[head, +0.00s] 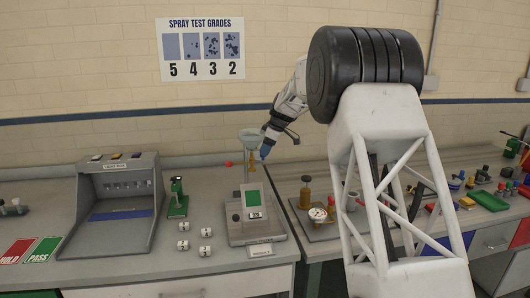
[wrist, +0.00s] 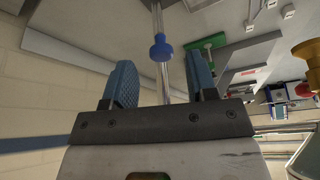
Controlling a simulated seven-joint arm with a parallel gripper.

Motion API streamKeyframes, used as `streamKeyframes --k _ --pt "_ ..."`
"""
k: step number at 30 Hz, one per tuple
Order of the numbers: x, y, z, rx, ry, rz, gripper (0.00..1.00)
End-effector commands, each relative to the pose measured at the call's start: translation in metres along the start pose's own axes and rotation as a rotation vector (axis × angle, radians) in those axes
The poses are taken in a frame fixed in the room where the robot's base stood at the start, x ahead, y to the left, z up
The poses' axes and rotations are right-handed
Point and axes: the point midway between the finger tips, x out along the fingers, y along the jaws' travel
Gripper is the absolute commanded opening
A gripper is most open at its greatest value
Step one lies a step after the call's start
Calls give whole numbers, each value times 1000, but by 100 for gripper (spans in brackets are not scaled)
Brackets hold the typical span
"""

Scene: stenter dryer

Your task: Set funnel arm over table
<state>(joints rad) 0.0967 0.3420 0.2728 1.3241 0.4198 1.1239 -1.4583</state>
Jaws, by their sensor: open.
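The funnel (head: 250,135), a pale bowl on a thin upright post, stands above the spray tester (head: 243,232) with its sloped green-and-white face. My gripper (head: 267,150) is just right of the funnel, pointing down and left. In the wrist view my gripper (wrist: 162,82) is open, with its two blue fingers apart. A blue knob (wrist: 160,48) on a thin metal rod shows between and slightly beyond the fingertips. The fingers do not appear closed on it; whether either touches it I cannot tell. The funnel bowl is not clearly seen in the wrist view.
A grey light box (head: 115,205) stands at left, with a green-based instrument (head: 177,198) and several small white blocks beside it. Right of the tester are a brass weight (head: 305,192) and a dial gauge (head: 318,213). My arm hides part of the right bench.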

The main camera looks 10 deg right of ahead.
Motion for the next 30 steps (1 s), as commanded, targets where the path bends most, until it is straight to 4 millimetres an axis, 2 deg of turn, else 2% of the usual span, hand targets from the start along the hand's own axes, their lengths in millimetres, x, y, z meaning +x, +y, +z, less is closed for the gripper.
streamKeyframes --k 6,13,18,30 --pt "-29 0 0 -1 0 2 52" --pt "-53 0 0 0 0 1 52" --pt "-59 0 0 0 0 0 52" --pt "-61 -2 0 3 -1 1 52"
